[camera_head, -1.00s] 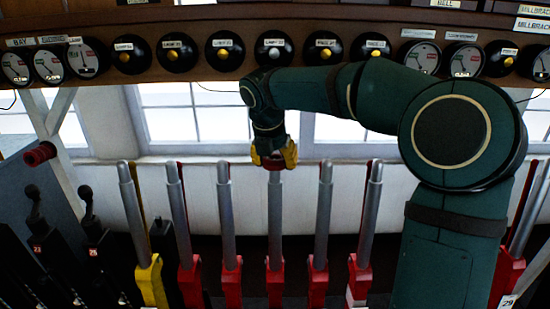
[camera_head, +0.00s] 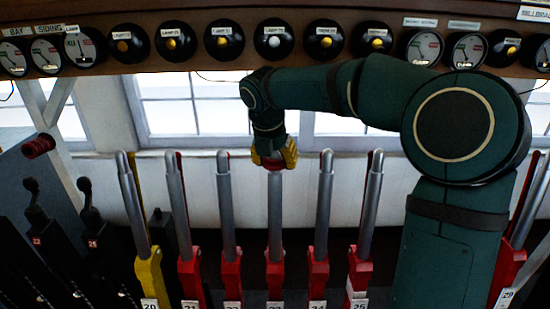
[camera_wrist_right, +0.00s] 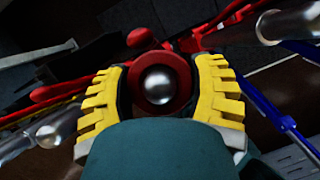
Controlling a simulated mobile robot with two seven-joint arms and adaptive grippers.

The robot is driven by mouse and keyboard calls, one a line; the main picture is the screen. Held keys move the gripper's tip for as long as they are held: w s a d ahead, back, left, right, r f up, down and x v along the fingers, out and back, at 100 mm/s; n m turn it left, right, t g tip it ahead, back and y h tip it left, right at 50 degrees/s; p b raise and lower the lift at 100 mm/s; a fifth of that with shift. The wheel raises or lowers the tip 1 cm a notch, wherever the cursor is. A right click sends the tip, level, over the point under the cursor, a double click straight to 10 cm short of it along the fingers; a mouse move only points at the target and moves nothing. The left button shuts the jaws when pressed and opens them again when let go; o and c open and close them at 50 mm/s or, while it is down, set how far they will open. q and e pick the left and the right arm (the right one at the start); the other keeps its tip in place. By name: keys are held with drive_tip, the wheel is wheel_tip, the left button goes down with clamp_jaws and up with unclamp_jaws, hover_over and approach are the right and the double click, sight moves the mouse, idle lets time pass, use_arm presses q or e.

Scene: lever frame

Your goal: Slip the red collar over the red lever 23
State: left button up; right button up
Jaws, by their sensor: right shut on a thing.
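The red collar (camera_wrist_right: 140,91) is a thick ring between the two yellow fingers of my right gripper (camera_wrist_right: 160,85), which is shut on it. In the right wrist view the rounded metal tip of red lever 23 (camera_wrist_right: 158,84) shows inside the collar's hole. In the head view my right gripper (camera_head: 274,155) is at the top of lever 23 (camera_head: 275,215), a grey shaft with a red base. Only a little of the collar (camera_head: 274,166) shows below the fingers. How far it sits down around the shaft is hard to tell. My left gripper is not in view.
Lever 22 (camera_head: 226,205) and lever 24 (camera_head: 324,205) stand close on either side. A yellow-based lever 20 (camera_head: 148,275) is further left. Dials and round lamps line a wooden shelf (camera_head: 300,72) above my right arm. A red cylinder (camera_head: 38,146) sticks out at left.

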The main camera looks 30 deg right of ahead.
drive_tip(key=o, duration=1.2)
drive_tip(key=shift+c, duration=0.2)
drive_tip(key=shift+r+p, duration=0.3)
drive_tip(key=p+v, duration=0.2)
drive_tip(key=v, duration=0.1)
drive_tip(key=shift+p, duration=0.35)
drive_tip(key=shift+p+v, duration=2.35)
drive_tip(key=shift+v, duration=0.45)
drive_tip(key=shift+s, duration=0.1)
drive_tip(key=shift+f, duration=0.1)
